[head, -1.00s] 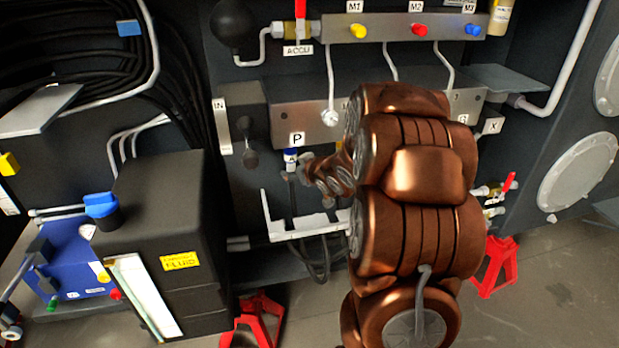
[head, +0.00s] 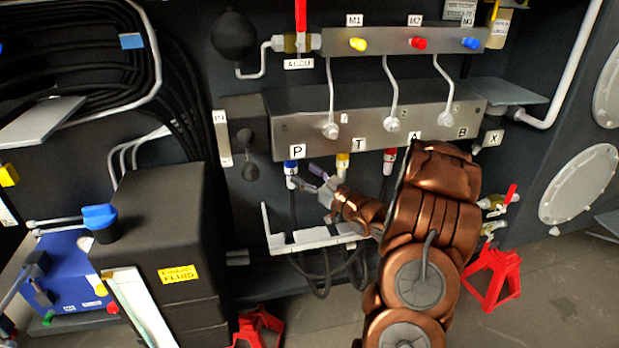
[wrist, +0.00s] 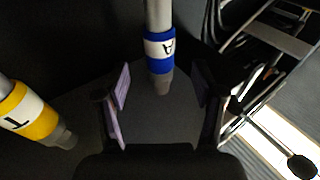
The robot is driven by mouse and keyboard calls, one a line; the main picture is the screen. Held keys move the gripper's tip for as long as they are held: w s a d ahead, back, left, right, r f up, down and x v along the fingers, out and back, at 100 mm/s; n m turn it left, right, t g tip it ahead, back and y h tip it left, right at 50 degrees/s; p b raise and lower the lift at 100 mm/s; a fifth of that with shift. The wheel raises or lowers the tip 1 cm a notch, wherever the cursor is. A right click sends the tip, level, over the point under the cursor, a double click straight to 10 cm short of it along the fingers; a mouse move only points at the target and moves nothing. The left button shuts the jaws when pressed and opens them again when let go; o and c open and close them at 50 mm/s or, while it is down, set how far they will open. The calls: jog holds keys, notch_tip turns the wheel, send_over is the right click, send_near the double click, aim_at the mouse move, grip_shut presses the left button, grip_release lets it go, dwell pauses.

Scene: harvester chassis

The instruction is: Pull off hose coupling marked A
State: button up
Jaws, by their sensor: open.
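The hose coupling with a blue band (head: 291,168) hangs at the port labelled P on the grey manifold. In the wrist view its blue and white band (wrist: 160,52) carries an upside-down letter A. My gripper (head: 311,178) is open and just right of this coupling in the head view. In the wrist view my gripper (wrist: 162,96) has its purple-lined fingers spread on either side of the coupling's end, with gaps on both sides. Whether the coupling is deep between the fingers I cannot tell. A black hose runs down from the coupling.
A yellow coupling (head: 343,164) marked T is beside it, also in the wrist view (wrist: 28,112). A red coupling (head: 389,161) sits at port A, near my arm. A pale bracket (head: 310,238) lies below. A black box (head: 160,245) stands left.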

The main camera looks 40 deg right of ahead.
aim_at(295, 169)
jog(key=shift+p+x, duration=0.5)
jog(key=shift+x, duration=2.75)
jog(key=shift+c, duration=0.4)
grip_shut()
jog(key=shift+f, duration=0.35)
jog(key=shift+f+b, duration=1.2)
jog(key=shift+f, duration=0.75)
